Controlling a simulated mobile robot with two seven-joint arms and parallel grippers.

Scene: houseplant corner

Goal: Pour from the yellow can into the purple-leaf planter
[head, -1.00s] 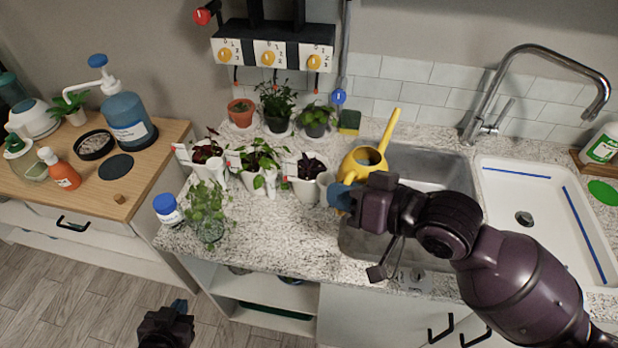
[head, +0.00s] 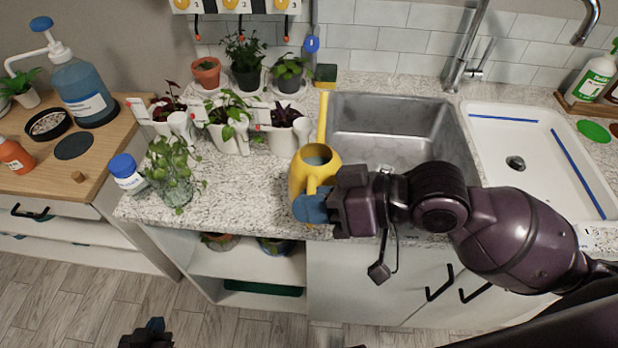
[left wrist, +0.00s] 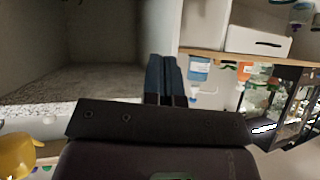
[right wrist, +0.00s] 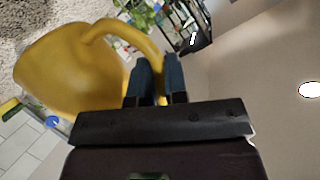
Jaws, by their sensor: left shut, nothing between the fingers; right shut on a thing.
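The yellow can (head: 313,167) is near the counter's front edge, left of the sink, with its opening up and its long spout pointing toward the wall. My right gripper (head: 316,208) is shut on its handle, which also shows in the right wrist view (right wrist: 150,45). I cannot tell whether the can clears the counter.
A green-leaf planter (head: 229,138) and a red-leaf planter (head: 165,112) stand left of the purple one. A glass jar plant (head: 174,180) and a blue-capped bottle (head: 127,173) are at the counter's left. The sink (head: 395,125) is right of the can.

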